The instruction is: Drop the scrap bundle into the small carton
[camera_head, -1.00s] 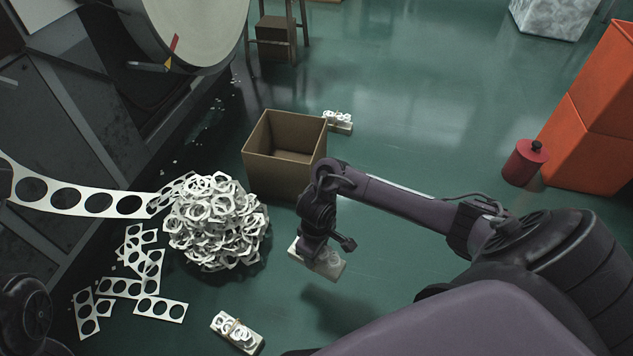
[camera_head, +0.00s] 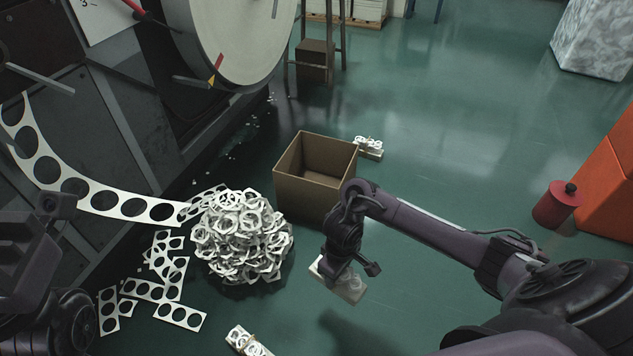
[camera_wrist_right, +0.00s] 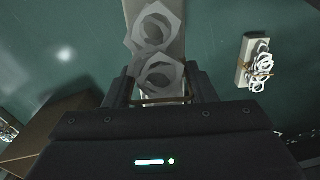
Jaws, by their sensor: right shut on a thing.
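My right gripper (camera_head: 343,262) is shut on a scrap bundle (camera_head: 347,288), a pale block with white ring scraps, held above the floor in front of the carton. In the right wrist view the bundle (camera_wrist_right: 157,30) sits between the fingers (camera_wrist_right: 160,92) and extends beyond them. The small carton (camera_head: 295,187) is brown, open-topped and seemingly empty. It stands behind the gripper, slightly left, and the gripper is outside its opening. A brown edge, likely the carton (camera_wrist_right: 55,125), shows at lower left in the wrist view. Part of my left arm shows at the left edge, but its fingertips cannot be seen.
A heap of white ring scraps (camera_head: 240,235) lies left of the carton, with punched strips (camera_head: 165,290) beside it. Other bundles lie behind the carton (camera_head: 369,146) and at the bottom (camera_head: 248,343). A red canister (camera_head: 556,206) stands right. Floor between is clear.

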